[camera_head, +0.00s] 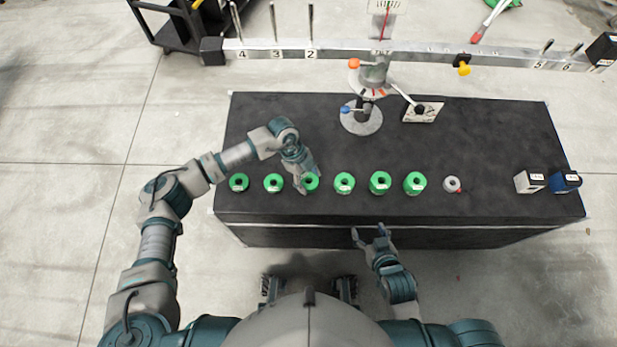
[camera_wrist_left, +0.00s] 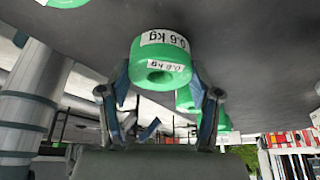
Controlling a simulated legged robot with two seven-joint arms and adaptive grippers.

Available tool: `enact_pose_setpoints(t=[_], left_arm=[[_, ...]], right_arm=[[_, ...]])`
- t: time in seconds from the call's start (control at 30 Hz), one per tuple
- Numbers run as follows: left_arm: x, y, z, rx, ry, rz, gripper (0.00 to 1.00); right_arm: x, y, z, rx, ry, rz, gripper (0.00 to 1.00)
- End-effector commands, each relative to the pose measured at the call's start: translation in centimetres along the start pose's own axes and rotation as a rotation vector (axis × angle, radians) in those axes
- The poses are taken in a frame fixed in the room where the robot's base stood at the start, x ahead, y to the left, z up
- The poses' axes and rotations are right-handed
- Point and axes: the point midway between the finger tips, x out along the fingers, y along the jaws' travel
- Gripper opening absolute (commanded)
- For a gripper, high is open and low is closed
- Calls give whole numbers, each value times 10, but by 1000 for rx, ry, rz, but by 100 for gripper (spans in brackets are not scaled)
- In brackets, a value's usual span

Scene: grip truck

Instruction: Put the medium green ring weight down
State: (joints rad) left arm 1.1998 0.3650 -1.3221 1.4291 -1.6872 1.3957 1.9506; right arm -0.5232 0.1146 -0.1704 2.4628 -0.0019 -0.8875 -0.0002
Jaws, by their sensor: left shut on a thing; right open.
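The green ring weight (camera_head: 311,182) is in the row on the black table, third from the left. In the left wrist view this green ring weight (camera_wrist_left: 160,62) is labelled 0.6 kg and sits between the two fingers. My left gripper (camera_head: 304,180) is shut on it, with the fingers on either side. The fingers also show in the left wrist view (camera_wrist_left: 162,92). I cannot tell whether the ring touches the table top. My right gripper (camera_head: 370,234) is open and empty in front of the table's front edge.
Other green rings stand in the row, such as one to the left (camera_head: 273,183) and one to the right (camera_head: 344,183). A grey weight (camera_head: 452,184), a white box (camera_head: 529,182) and a blue box (camera_head: 565,181) stand farther right. A balance beam (camera_head: 400,48) on a stand spans the back.

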Motion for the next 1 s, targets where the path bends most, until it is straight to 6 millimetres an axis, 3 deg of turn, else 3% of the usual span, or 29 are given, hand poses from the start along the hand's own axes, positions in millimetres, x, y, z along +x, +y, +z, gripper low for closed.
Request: enact_pose_setpoints(t=[0.13, 0.17, 0.27, 0.67, 1.0], left_arm=[[-1, 0, 0, 0, 1, -1, 38], [0, 0, 0, -1, 0, 1, 66], [0, 0, 0, -1, 0, 1, 88], [-7, 0, 0, -1, 0, 0, 88], [-78, -1, -1, 0, -3, -4, 88]], right_arm=[[0, 0, 0, 0, -1, 0, 73], [0, 0, 0, 0, -2, 0, 73], [1, 0, 0, 0, -5, 0, 73], [1, 1, 0, 0, -13, 1, 73], [-27, 8, 46, 2, -288, 21, 73]])
